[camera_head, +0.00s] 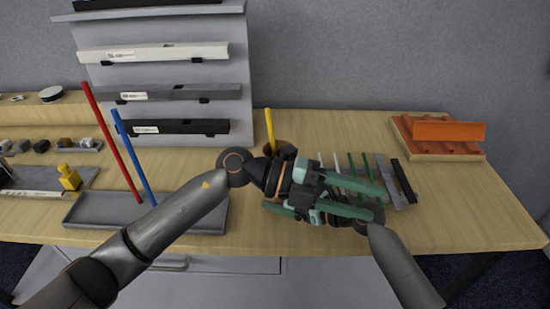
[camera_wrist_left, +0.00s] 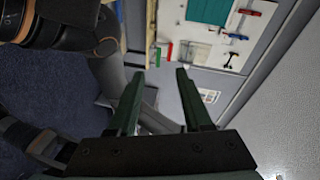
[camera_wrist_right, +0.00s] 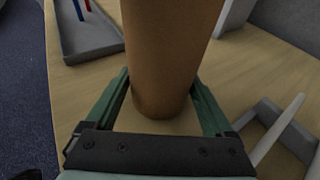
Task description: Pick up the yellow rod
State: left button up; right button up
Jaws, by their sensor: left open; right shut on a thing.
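The yellow rod (camera_head: 269,128) stands upright behind my grippers in the head view, at a brown cylinder (camera_head: 283,149); its lower end is hidden. The brown cylinder also fills the middle of the right wrist view (camera_wrist_right: 168,50), between the fingers of my right gripper (camera_wrist_right: 160,88), which is shut on it. The yellow rod does not show in that view. My left gripper (camera_head: 376,203) is open and empty, its green fingers pointing right; it overlaps the right gripper in the head view. The left wrist view also shows the left gripper (camera_wrist_left: 161,74) with nothing between its fingers.
A grey tray (camera_head: 90,212) with a red rod (camera_head: 112,140) and a blue rod (camera_head: 133,155) is on the left. A grey rack (camera_head: 160,75) stands behind it.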

pick_arm(q)
jog(key=m+y, duration=0.1)
jog(key=y, duration=0.1)
jog(key=n+t+y, duration=0.4)
jog(key=t+y, duration=0.4)
jog(key=y, duration=0.6)
send_near(270, 122)
jog(key=x, duration=1.1)
grip_shut()
jog(key=shift+a, duration=0.1)
